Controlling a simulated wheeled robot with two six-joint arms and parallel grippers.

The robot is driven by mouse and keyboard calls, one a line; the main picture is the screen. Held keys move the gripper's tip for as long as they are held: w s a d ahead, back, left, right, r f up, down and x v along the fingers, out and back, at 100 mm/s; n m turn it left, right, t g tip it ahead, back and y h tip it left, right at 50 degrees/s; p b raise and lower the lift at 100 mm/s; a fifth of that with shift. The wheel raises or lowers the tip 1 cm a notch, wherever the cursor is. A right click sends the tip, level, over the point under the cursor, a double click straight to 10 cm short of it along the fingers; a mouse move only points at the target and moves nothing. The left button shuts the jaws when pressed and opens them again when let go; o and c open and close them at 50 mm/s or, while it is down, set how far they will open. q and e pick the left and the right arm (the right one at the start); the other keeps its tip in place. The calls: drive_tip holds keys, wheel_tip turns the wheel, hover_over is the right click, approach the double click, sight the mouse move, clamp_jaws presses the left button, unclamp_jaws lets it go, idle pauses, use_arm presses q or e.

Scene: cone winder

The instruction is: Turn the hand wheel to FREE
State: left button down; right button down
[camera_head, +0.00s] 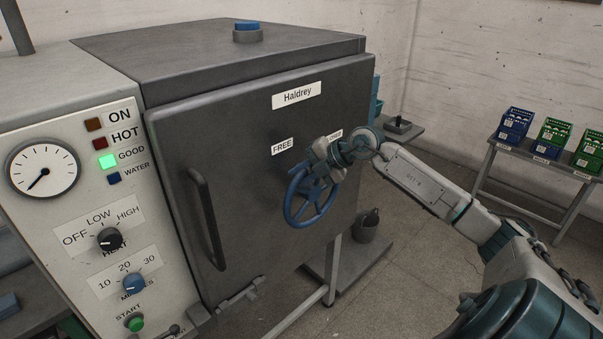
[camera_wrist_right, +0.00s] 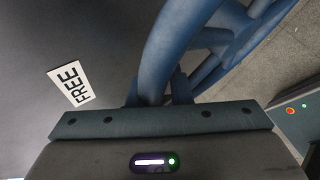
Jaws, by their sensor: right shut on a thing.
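The blue hand wheel (camera_head: 311,200) is on the right part of the dark cabinet door (camera_head: 245,185). My right gripper (camera_head: 322,165) is shut on the top of the wheel's rim. In the right wrist view the blue rim (camera_wrist_right: 165,50) passes between the fingers of the gripper (camera_wrist_right: 158,92). The FREE label (camera_head: 282,146) is on the door, up and left of the wheel; it also shows in the right wrist view (camera_wrist_right: 70,85). A second label (camera_head: 335,135) is partly hidden behind my gripper. My left gripper is not in view.
A long vertical door handle (camera_head: 206,218) is left of the wheel. A control panel (camera_head: 75,220) with a gauge, lamps and knobs stands at the left. A bucket (camera_head: 367,226) stands behind, and a side table (camera_head: 540,158) with several crates is at the right.

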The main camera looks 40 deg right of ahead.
idle(0.4)
drive_tip(key=c, duration=1.3)
unclamp_jaws()
